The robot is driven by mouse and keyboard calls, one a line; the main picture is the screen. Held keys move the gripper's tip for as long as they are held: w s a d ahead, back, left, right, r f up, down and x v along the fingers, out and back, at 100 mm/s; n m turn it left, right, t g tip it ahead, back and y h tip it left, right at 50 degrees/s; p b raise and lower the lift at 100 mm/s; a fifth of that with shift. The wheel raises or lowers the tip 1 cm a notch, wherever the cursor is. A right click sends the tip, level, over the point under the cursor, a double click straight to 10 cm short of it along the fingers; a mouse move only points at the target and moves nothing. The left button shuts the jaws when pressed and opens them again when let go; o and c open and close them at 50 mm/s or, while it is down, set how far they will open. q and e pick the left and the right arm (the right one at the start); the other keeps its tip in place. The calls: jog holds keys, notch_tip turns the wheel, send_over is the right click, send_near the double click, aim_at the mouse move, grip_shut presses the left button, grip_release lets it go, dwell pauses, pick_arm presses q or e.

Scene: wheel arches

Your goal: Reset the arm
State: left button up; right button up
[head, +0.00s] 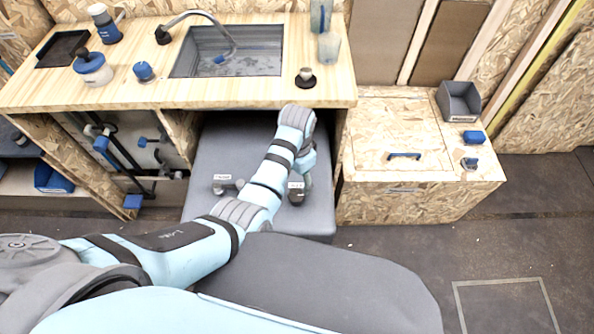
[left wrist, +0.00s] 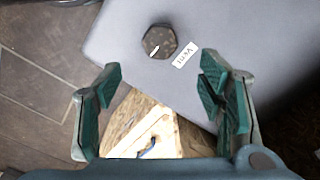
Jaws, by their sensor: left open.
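My left arm (head: 265,190) comes in from the left in the head view and reaches over a grey panel (head: 215,150) below the counter. Its wrist is bent down in front of the panel, and the fingers are mostly hidden there. In the left wrist view my left gripper (left wrist: 160,72) is open, with green-lined fingers apart and nothing between them. A dark knob (left wrist: 158,41) with a white label sits on the grey panel just beyond the fingertips, apart from them. My right gripper is not in view.
A wooden counter (head: 130,92) with a sink (head: 225,55) and tap overhangs the grey panel. A wooden chest (head: 400,205) with a blue handle is at right. Floor at lower right is clear.

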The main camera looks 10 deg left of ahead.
pick_arm(q)
jog(key=shift+r, duration=1.4)
